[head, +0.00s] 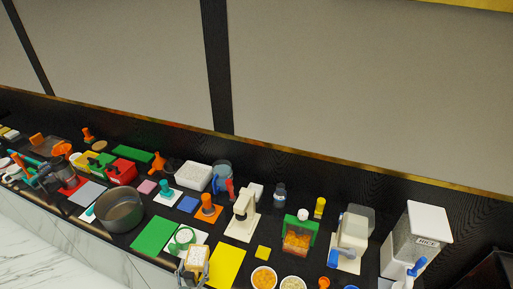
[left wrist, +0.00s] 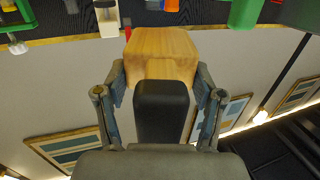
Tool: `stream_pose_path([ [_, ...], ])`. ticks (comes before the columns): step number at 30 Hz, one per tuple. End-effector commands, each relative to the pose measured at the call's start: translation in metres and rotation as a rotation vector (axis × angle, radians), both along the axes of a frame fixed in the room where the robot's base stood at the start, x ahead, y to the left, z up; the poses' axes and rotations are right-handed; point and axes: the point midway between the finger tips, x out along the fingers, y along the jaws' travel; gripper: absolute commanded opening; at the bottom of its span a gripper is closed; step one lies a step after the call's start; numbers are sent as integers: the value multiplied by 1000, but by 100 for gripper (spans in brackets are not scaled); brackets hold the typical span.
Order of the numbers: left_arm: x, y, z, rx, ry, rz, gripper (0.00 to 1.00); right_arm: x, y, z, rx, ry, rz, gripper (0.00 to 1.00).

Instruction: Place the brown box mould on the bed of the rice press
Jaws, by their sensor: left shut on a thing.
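The brown box mould (left wrist: 160,45) is a light wooden block with a dark block on its near side in the left wrist view. My left gripper (left wrist: 162,85) is shut on it, one finger on each side. In the head view, the mould (head: 199,254) shows a pale, speckled top. My left gripper (head: 193,270) holds it at the counter's front edge, in front of the green-ringed item. A cream press (head: 243,205), seemingly the rice press, stands further back and right, with a pale flat bed (head: 243,229). The mould is apart from it. My right gripper is not in view.
A yellow mat (head: 228,266) lies just right of the mould, and a green mat (head: 153,236) to its left. A grey pot (head: 120,210) stands further left. Bowls of orange (head: 263,279) and pale food (head: 292,283) are at the front right. An orange-based tool (head: 208,210) stands left of the press.

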Motion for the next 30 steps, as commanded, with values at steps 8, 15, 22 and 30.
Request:
stream_pose_path([
  [8,20,-2,12,-17,13,60,27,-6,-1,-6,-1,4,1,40],
  [15,20,-2,12,-19,12,59,27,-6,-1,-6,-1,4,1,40],
  [22,20,-2,12,-19,12,59,27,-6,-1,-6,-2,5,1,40],
  [30,20,-2,12,-19,12,59,27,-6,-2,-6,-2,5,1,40],
])
